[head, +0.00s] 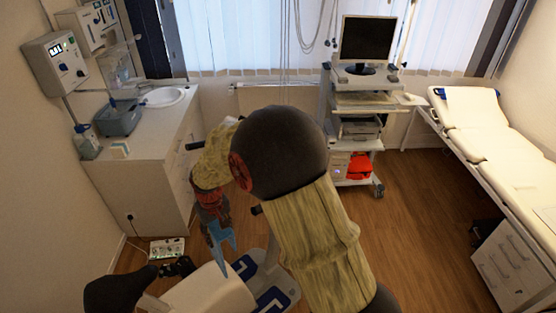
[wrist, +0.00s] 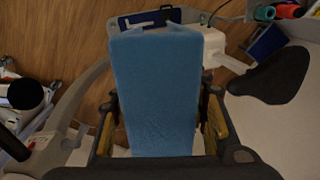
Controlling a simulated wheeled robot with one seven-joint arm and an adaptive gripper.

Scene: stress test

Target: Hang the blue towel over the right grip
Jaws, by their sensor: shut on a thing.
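The blue towel (wrist: 155,95) hangs between the two fingers of my gripper (wrist: 160,135) in the wrist view and fills the middle of that picture. In the head view the towel (head: 221,238) hangs below my gripper (head: 212,212), clear of the floor. My gripper is shut on it. Short black bar ends show beside my arm, one at its upper left (head: 195,145) and one lower down (head: 257,210). They may be handlebar grips; my arm hides what lies between, and I cannot tell which is the right grip.
A dark saddle (head: 122,294) and a pale machine body (head: 212,290) stand at the bottom. A monitor cart (head: 354,100) stands at the back, a white couch (head: 480,125) at right. Wooden floor (head: 420,215) is free between.

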